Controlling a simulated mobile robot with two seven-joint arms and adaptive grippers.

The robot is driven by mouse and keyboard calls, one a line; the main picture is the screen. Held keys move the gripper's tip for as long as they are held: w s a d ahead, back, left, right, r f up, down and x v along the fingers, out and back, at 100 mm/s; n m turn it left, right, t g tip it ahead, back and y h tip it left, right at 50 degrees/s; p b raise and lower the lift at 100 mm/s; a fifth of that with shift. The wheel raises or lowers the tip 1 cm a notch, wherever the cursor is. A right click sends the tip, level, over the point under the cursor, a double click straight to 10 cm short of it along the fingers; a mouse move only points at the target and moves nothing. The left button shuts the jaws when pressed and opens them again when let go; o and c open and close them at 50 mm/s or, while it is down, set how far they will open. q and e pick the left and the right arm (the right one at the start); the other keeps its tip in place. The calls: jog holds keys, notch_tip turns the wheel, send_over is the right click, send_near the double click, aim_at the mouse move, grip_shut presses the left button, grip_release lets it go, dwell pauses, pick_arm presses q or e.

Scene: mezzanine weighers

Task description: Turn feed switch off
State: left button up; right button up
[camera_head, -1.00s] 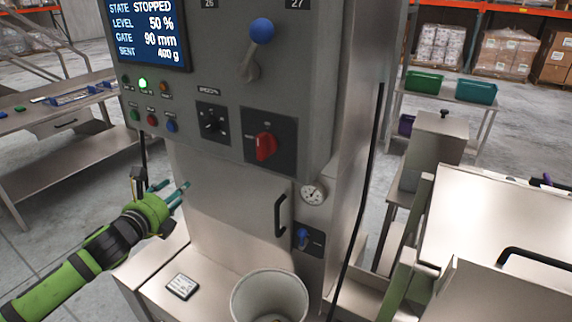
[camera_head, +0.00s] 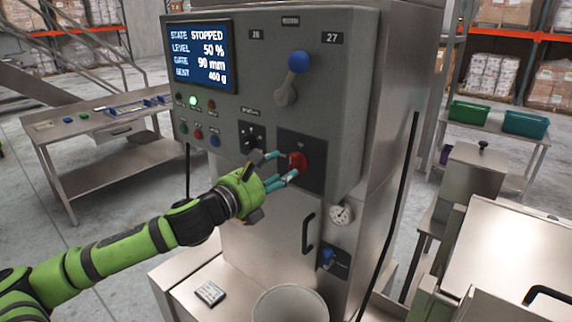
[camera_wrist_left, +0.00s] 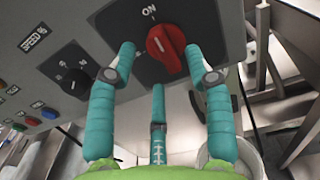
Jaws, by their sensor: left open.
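The feed switch looks to be the red rotary knob (camera_head: 297,162) on a dark plate at the lower right of the control panel. In the left wrist view the red knob (camera_wrist_left: 165,46) sits just ahead of the fingers, with "ON" printed above it and its white mark tilted toward the upper left. My left gripper (camera_head: 282,168) is open, its teal fingers just in front of the knob. In the left wrist view its fingers (camera_wrist_left: 160,62) are spread below and to either side of the knob; contact cannot be told. My right gripper is not in view.
A black speed dial (camera_head: 250,137) is left of the knob. A blue-tipped lever (camera_head: 298,63) is above it. The screen (camera_head: 200,55) reads STATE STOPPED, LEVEL 50 %, GATE 90 mm. A door handle (camera_head: 308,234), a gauge (camera_head: 341,214) and a bin (camera_head: 290,304) are below.

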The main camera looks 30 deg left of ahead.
aim_at(289, 164)
pick_arm(q)
jog(key=shift+w+d+p, duration=0.15)
jog(key=shift+w+p, duration=0.65)
jog(key=shift+w, duration=0.8)
grip_shut()
